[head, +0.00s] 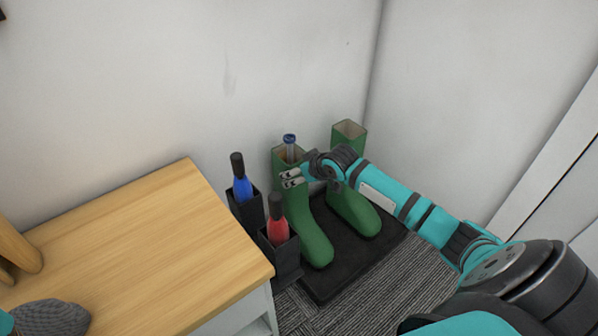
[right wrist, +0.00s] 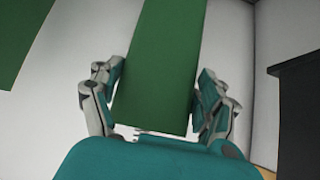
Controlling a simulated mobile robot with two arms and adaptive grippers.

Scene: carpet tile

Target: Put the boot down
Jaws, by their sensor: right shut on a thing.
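Two green boots stand at the black tray (head: 335,276) in the corner. My right gripper (head: 291,179) is shut on the shaft of the left-hand boot (head: 308,222). In the right wrist view the fingers (right wrist: 157,95) lie on both sides of the green shaft (right wrist: 165,50). The held boot looks upright over the tray; I cannot tell whether its sole touches it. The other boot (head: 355,207) is upright on the tray, partly behind my right arm. My left gripper is not in view.
A blue-capped item (head: 290,147) stands in the held boot's opening. Black holders with a blue umbrella (head: 242,184) and a red umbrella (head: 278,225) stand just left of the boots. A wooden-topped cabinet (head: 150,250) is at left. Walls close the back and right.

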